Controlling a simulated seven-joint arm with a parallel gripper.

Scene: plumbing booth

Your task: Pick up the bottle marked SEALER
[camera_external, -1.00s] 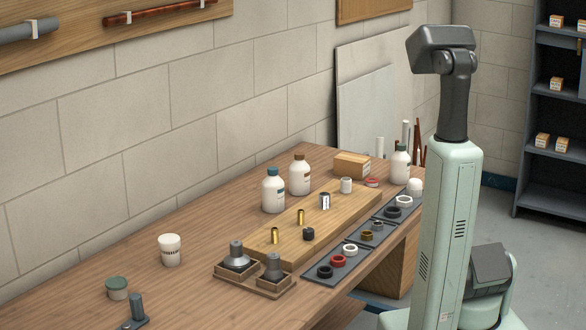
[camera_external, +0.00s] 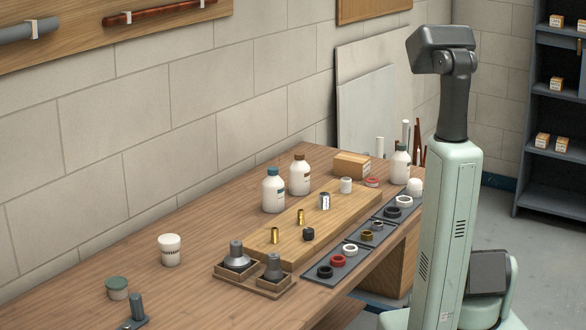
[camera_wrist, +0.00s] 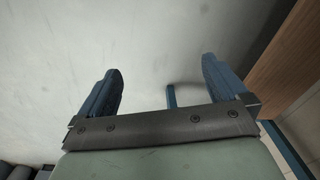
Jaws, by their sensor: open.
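Three white bottles stand upright on the wooden workbench in the external view: one with a teal cap (camera_external: 273,190), one with a brown cap (camera_external: 300,175), and one with a dark cap (camera_external: 400,165) at the far right end. Their labels are too small to read, so I cannot tell which is marked SEALER. My gripper (camera_wrist: 160,92) shows in the wrist view with its two blue fingers wide apart and nothing between them. It faces a pale grey surface, and no bottle is in that view. The gripper is not visible in the external view.
A wooden board (camera_external: 330,222) on the bench holds small brass and dark fittings. Dark trays (camera_external: 322,281) with rings line the front edge. A white tub (camera_external: 169,250), a green-lidded jar (camera_external: 117,288) and a cardboard box (camera_external: 352,165) stand nearby. The left bench top is mostly clear.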

